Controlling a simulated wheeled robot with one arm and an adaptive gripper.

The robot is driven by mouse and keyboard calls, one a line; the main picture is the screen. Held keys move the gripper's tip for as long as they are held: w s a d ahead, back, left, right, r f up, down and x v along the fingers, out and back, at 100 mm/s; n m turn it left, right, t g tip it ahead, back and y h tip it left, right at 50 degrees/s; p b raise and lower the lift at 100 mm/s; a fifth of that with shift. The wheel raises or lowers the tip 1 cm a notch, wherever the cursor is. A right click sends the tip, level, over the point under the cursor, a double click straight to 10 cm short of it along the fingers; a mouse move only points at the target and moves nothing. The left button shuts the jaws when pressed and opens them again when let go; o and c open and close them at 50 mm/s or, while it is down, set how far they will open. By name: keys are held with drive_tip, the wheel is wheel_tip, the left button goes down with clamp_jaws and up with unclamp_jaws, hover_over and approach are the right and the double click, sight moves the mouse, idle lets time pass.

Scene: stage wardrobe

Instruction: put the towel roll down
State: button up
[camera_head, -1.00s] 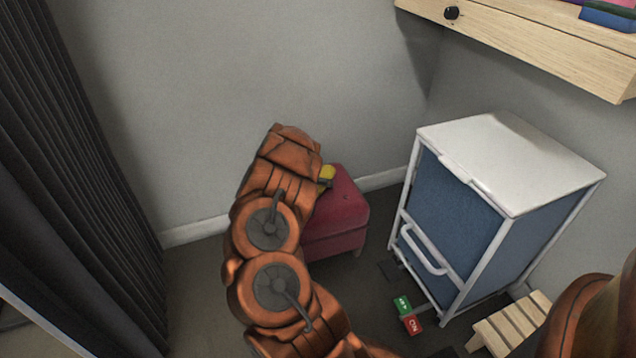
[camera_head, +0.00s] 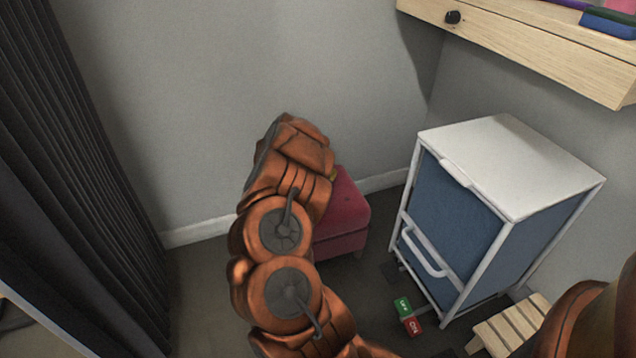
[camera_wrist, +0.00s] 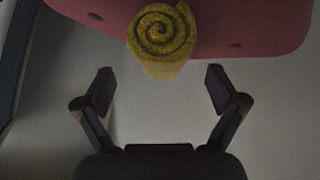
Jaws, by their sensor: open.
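The towel roll (camera_wrist: 158,35) is yellow, with its spiral end facing the wrist camera. It rests against the red upholstered stool (camera_wrist: 262,22) in the wrist view, beyond my fingertips. In the head view my orange arm covers the gripper and nearly all of the roll. The red stool (camera_head: 345,213) shows behind and right of my arm, in front of the wall.
A blue hamper with a white frame and lid (camera_head: 510,165) stands right of the stool. Green and red blocks (camera_head: 408,316) lie on the floor before it. A slatted wooden stool (camera_head: 508,325) is at lower right. A wooden shelf (camera_head: 530,45) juts out above. A dark curtain (camera_head: 75,190) hangs at left.

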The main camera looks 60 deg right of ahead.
drive_tip(key=p+v, duration=0.2)
drive_tip(key=v, duration=0.6)
drive_tip(key=w+a+r+n+t+y, duration=0.15)
drive_tip(key=w+a+r+t, duration=0.25)
drive_tip(key=w+a+r, duration=0.4)
drive_tip(key=w+a+r+n+t+y, duration=0.1)
drive_tip(key=w+a+r+n+t, duration=0.2)
drive_tip(key=w+a, duration=0.5)
drive_tip(key=w+a+r+n+t+y, duration=0.2)
drive_tip(key=w+a+r+n+y, duration=0.3)
drive_tip(key=a, duration=0.6)
drive_tip(key=a+r+t+y, duration=0.3)
drive_tip(key=a+r, duration=0.3)
drive_tip(key=a, duration=0.6)
drive_tip(key=s+a+r+n+g+y, duration=0.1)
drive_tip(key=s+a+n+g+y, duration=0.4)
drive_tip(key=s+a, duration=1.2)
drive_tip(key=s+d+f+g+h, duration=0.1)
drive_tip(key=s+d+g+h, duration=0.1)
drive_tip(key=s, duration=0.9)
drive_tip(key=s+d+f+g+h, duration=0.1)
drive_tip(key=s+d+g+h, duration=0.1)
drive_tip(key=s, duration=0.9)
drive_tip(key=s+d+f+g+h, duration=0.1)
drive_tip(key=s+d+g, duration=0.3)
drive_tip(key=s, duration=0.7)
drive_tip(key=shift+s+f+n+g+h, duration=0.35)
drive_tip(key=shift+g+h, duration=0.2)
drive_tip(key=shift+g, duration=0.55)
